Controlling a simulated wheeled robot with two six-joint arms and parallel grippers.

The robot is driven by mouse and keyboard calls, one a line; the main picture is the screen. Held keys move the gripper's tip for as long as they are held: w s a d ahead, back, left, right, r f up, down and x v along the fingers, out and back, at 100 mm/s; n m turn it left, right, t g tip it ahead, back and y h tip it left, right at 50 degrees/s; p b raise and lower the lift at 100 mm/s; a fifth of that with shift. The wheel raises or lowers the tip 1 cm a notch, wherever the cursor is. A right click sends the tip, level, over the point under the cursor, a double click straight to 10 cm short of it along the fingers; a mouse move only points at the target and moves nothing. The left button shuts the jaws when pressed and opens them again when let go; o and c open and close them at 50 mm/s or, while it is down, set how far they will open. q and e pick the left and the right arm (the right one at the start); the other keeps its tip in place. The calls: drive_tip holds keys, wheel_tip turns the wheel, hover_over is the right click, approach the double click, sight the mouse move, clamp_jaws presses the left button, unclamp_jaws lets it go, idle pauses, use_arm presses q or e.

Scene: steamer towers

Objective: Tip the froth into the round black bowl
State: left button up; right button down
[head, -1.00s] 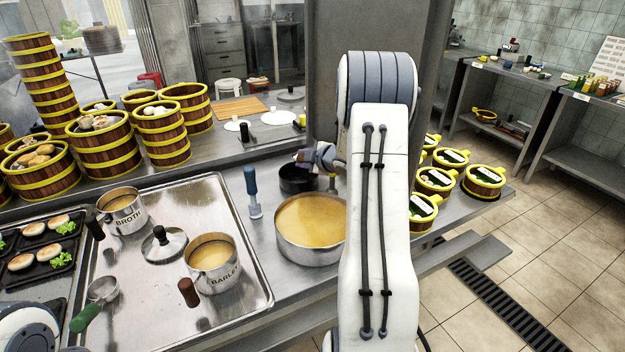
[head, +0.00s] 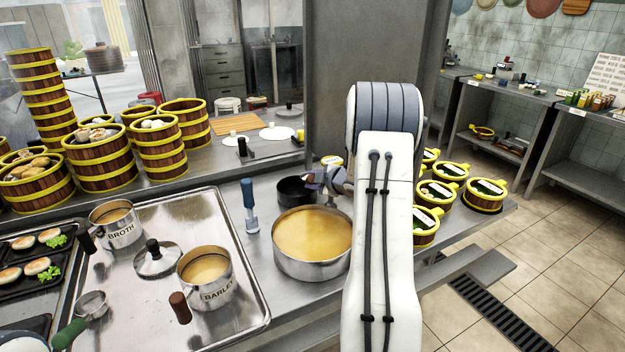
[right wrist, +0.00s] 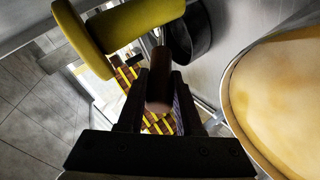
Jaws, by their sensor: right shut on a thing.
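The round black bowl (head: 292,191) stands on the steel counter behind the wide pot (head: 283,260) of yellow-brown liquid. My right gripper (head: 318,179) is at the bowl's right rim, partly hidden behind my own forearm. In the right wrist view its fingers are shut on a brown handle (right wrist: 160,85), and the black bowl (right wrist: 195,32) is just beyond them. The wide pot (right wrist: 238,72) is to the right there. The handle's far end and any froth on it cannot be made out. My left gripper is not in view.
A blue-handled tool (head: 249,205) stands left of the pot. Yellow-rimmed cups (head: 425,226) stand right of my forearm. Steamer towers (head: 98,163) stand at the back left.

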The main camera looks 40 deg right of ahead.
drive_tip(key=shift+w+a+f+b, duration=0.15)
drive_tip(key=shift+w+f+b, duration=0.05)
drive_tip(key=shift+f+b, duration=0.1)
drive_tip(key=shift+w+a+r+n+g+h+b, duration=0.15)
drive_tip(key=shift+a+n+g+h+b, duration=0.1)
drive_tip(key=shift+n+g+h+b, duration=0.15)
drive_tip(key=shift+w+a+r+n+g+h+b, duration=0.1)
drive_tip(key=shift+w+a+n+g+h+b, duration=0.15)
drive_tip(key=shift+n+b, duration=0.2)
drive_tip(key=shift+a+n+g+h+b, duration=0.15)
drive_tip(key=shift+n+g+h+b, duration=0.2)
drive_tip(key=shift+b, duration=0.3)
drive_tip(key=n+g+h+b, duration=0.1)
drive_tip(key=b, duration=0.1)
drive_tip(key=w+a+n+g+h+b, duration=0.1)
drive_tip(key=b, duration=0.2)
drive_tip(key=shift+a+f+b, duration=0.1)
drive_tip(key=shift+a+b, duration=0.1)
drive_tip(key=shift+b, duration=0.1)
drive_tip(key=shift+w+a+f+n+g+h+b, duration=0.2)
drive_tip(key=shift+n+h+b, duration=0.15)
drive_tip(key=shift+b, duration=0.3)
drive_tip(key=shift+w+a+f+n+g+h+b, duration=0.15)
drive_tip(key=shift+n+g+h+b, duration=0.1)
drive_tip(key=shift+h+b, duration=0.3)
